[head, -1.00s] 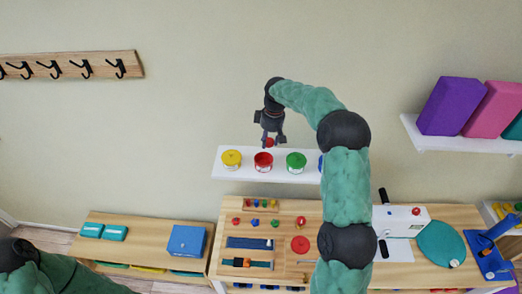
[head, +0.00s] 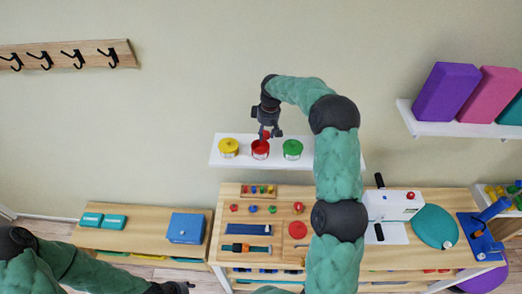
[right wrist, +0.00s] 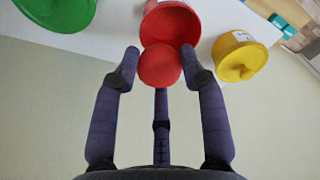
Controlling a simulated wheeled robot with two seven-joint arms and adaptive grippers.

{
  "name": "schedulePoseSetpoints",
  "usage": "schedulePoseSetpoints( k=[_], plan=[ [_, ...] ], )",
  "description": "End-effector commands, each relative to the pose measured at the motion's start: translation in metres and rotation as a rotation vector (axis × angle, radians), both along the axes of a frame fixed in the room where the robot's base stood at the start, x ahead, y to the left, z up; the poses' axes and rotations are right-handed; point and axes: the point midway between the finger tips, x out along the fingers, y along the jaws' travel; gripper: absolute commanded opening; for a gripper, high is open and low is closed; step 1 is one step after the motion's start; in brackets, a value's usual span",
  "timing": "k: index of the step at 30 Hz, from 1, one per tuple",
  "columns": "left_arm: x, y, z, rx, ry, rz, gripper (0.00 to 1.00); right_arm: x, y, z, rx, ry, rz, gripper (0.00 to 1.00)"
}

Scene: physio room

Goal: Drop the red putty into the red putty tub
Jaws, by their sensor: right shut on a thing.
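The red putty (right wrist: 160,66) is a round red ball between the fingertips of my right gripper (right wrist: 160,60). In the head view my right gripper (head: 268,132) points down, shut on the putty, just above the red putty tub (head: 260,152). In the right wrist view the red tub (right wrist: 172,22) appears open, and the putty overlaps its near rim; I cannot tell whether they touch. The tub stands on a white wall shelf. My left gripper (head: 172,288) shows only in part at the bottom edge, its fingers unclear.
The white shelf (head: 217,157) also holds a yellow tub (head: 228,149) left of the red one and a green tub (head: 292,150) right of it. Below is a wooden bench (head: 225,215) with therapy items. Wall space above the shelf is clear.

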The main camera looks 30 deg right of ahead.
Motion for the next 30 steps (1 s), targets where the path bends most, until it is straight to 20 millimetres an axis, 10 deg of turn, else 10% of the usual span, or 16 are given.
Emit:
schedulePoseSetpoints(
  k=[6,7,10,22,30],
  plan=[
    [0.0,0.0,0.0,0.0,0.0,0.0,0.4,0.0,0.0,0.0,0.0,0.0,0.0,0.1],
    [0.0,0.0,0.0,0.0,0.0,0.0,0.4,0.0,0.0,-0.001,0.0,0.0,0.0,0.45],
    [0.0,0.0,0.0,0.0,0.0,0.0,0.4,0.0,0.0,0.0,0.0,0.0,0.0,0.7],
    [0.0,0.0,0.0,0.0,-0.001,0.0,0.4,0.0,0.0,0.003,0.0,0.0,0.0,0.7],
    [0.0,0.0,0.0,0.0,0.0,0.0,0.4,-0.004,-0.002,0.044,-0.001,-0.004,0.001,0.7]
  ],
)
